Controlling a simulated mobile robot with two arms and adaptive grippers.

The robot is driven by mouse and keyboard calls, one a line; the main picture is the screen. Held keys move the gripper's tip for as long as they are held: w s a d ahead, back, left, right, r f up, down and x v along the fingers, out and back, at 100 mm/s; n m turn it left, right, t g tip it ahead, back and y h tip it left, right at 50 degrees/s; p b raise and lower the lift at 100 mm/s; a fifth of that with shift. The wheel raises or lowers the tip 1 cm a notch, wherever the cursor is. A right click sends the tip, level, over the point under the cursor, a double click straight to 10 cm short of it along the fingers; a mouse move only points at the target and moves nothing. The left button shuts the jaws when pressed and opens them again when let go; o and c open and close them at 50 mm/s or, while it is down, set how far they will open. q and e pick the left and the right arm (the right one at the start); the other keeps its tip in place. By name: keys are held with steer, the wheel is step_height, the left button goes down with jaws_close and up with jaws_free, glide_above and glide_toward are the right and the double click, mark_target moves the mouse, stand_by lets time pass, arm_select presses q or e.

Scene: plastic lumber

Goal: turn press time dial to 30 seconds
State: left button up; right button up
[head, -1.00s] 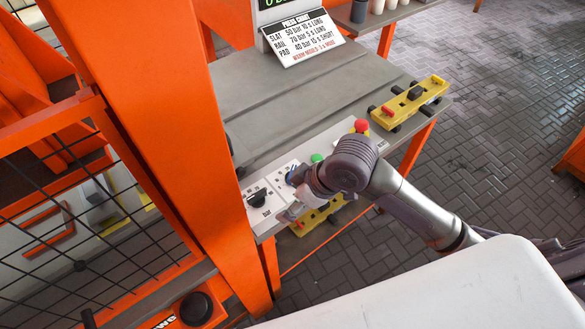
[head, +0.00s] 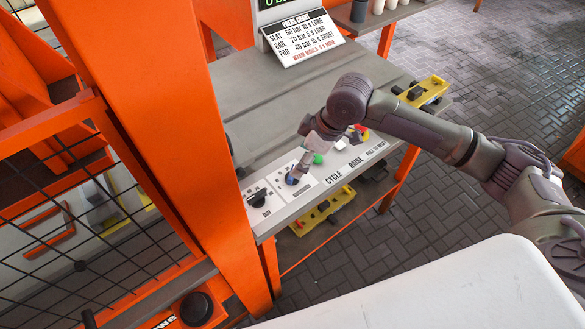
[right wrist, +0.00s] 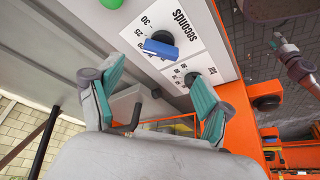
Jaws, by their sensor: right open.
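The press time dial, a black knob with a blue grip bar, sits on a white plate in the head view (head: 292,179). In the right wrist view the dial (right wrist: 162,47) has "seconds", 30 and 25 printed around it. Its blue bar lies nearly level there, one end just below the 25; I cannot tell the exact setting. My right gripper (right wrist: 160,72) is open, its teal fingers wide apart with nothing between them. In the head view it is close to the dial, at its upper right, partly hidden by the wrist. My left gripper is not in view.
A black bar dial (head: 258,198) sits beside it at the lower left. A green button (head: 317,159) and a red button (head: 359,129) are to the right. An orange post (head: 165,140) stands at the left. The grey bench top (head: 290,95) behind is clear.

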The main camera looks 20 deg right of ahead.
steer(key=x, duration=0.6)
steer(key=shift+w+a+f, duration=0.1)
steer(key=shift+w+f, duration=0.05)
steer(key=shift+f, duration=0.1)
steer(key=c, duration=1.2)
steer(key=shift+o, duration=0.2)
steer(key=shift+r+p, duration=0.2)
steer(key=shift+p, duration=0.5)
steer(key=m+t+h+p, duration=0.1)
steer(key=m+p, duration=0.4)
steer(key=p, duration=0.2)
steer(key=shift+a+r+p, duration=0.1)
steer(key=shift+p, duration=0.3)
steer(key=shift+f+m+t+h+p, duration=0.2)
steer(key=shift+m+t+h+p, duration=0.3)
steer(key=shift+m+p, duration=0.75)
